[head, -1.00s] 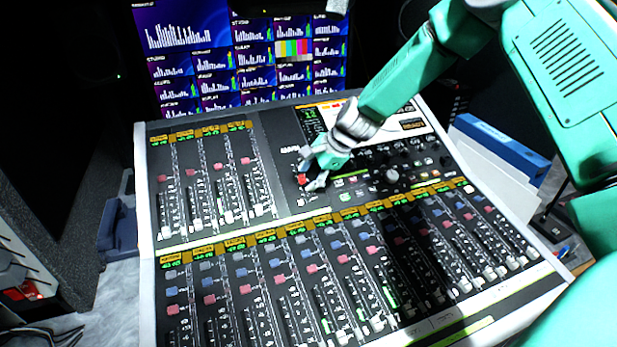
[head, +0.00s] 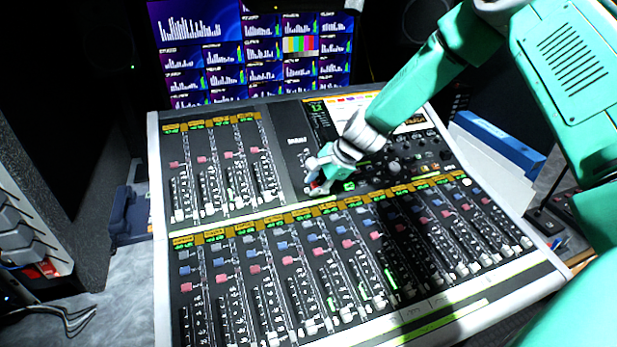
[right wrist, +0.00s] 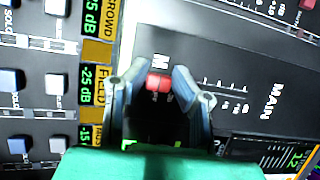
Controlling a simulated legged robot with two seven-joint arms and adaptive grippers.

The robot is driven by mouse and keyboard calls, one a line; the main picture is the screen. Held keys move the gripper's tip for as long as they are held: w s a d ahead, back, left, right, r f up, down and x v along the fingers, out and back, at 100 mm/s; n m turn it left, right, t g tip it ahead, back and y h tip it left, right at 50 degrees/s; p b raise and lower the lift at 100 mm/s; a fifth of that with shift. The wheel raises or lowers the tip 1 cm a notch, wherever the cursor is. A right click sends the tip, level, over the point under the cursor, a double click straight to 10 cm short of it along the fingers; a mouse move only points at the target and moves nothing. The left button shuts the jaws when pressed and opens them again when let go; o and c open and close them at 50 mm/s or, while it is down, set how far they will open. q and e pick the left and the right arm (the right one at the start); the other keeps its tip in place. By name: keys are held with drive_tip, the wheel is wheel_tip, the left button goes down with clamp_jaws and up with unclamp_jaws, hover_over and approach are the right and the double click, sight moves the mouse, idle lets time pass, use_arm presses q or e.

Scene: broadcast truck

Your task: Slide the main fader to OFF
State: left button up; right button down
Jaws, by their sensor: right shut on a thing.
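The main fader's red knob (right wrist: 158,82) sits between the two fingertips of my right gripper (right wrist: 157,78) in the right wrist view. The gripper is shut on this knob. In the head view my right gripper (head: 316,180) is low over the mixing console (head: 283,165), at the near end of the dark main section, and mostly hides the knob. The MAIN lettering (right wrist: 272,100) and scale marks lie to the right of the fingers in the wrist view. The OFF mark cannot be made out. My left gripper is not in view.
Several channel faders (head: 309,326) fill the console's near part, and another bank (head: 229,205) stands at left. Monitors (head: 255,55) stand behind. A blue binder (head: 500,140) and papers lie at right. My right arm crosses above the console's right side.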

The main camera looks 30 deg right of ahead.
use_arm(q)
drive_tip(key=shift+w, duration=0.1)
use_arm(e)
drive_tip(key=shift+s+d+f, duration=0.25)
drive_tip(key=shift+f, duration=0.05)
drive_tip(key=c, duration=1.4)
unclamp_jaws()
drive_tip(key=shift+s+d, duration=0.1)
drive_tip(key=shift+d, duration=0.1)
drive_tip(key=shift+o, duration=0.2)
drive_tip(key=shift+d, duration=0.2)
drive_tip(key=shift+w+a+r, duration=0.1)
drive_tip(key=shift+w+a, duration=0.1)
drive_tip(key=shift+a, duration=0.25)
drive_tip(key=shift+a+r, duration=0.1)
drive_tip(key=shift+r, duration=0.1)
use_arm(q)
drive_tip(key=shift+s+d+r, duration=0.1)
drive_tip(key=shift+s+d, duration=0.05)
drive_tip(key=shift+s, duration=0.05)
use_arm(e)
drive_tip(key=v, duration=1.1)
drive_tip(key=shift+s+d+r, duration=0.2)
drive_tip(key=shift+d, duration=0.05)
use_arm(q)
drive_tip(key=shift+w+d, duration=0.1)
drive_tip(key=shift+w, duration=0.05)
use_arm(e)
drive_tip(key=shift+d, duration=0.15)
